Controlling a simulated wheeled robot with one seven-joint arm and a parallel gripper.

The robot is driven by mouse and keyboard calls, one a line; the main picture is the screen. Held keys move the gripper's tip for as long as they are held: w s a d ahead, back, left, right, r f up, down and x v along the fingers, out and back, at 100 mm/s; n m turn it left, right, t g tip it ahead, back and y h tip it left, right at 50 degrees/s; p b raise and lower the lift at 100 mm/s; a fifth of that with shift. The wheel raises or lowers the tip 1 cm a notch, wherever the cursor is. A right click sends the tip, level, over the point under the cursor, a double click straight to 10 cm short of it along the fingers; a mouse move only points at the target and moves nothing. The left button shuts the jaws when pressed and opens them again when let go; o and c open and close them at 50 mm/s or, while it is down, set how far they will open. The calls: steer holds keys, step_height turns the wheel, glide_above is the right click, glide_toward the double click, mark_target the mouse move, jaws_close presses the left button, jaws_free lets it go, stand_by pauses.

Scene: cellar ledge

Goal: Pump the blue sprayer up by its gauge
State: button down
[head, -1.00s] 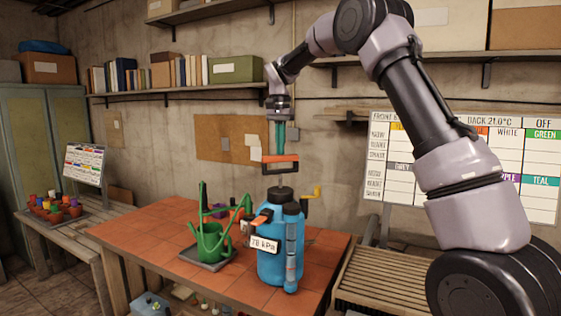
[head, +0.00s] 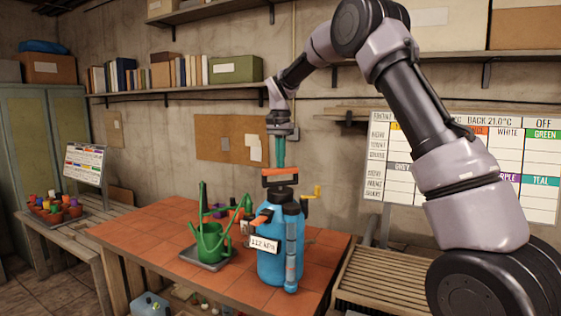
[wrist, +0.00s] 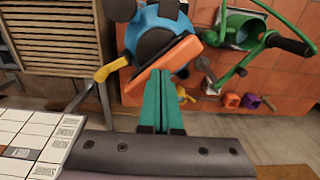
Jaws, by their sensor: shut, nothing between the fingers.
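The blue sprayer (head: 272,268) stands upright near the front right edge of the tiled bench. Its white gauge display (head: 265,245) reads about 112 kPa. The orange pump handle (head: 280,171) sits just above the sprayer's dark cap. My gripper (head: 280,165) is shut and empty, its teal fingers pointing down at the handle from above. In the wrist view the closed fingers (wrist: 165,76) overlap the orange handle (wrist: 183,56), with the sprayer (wrist: 140,32) below. The fingers seem to rest on the handle, but exact contact is hard to tell.
A green watering can (head: 209,243) stands on a grey tray, left of the sprayer. A yellow fitting (head: 317,192) sticks out right of the sprayer. A slatted bench (head: 385,285) lies to the right, with a whiteboard (head: 400,200) behind it. The front left tiles are clear.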

steer(key=shift+f, duration=0.35)
steer(key=shift+r, duration=2.7)
step_height(320, 180, up, 7)
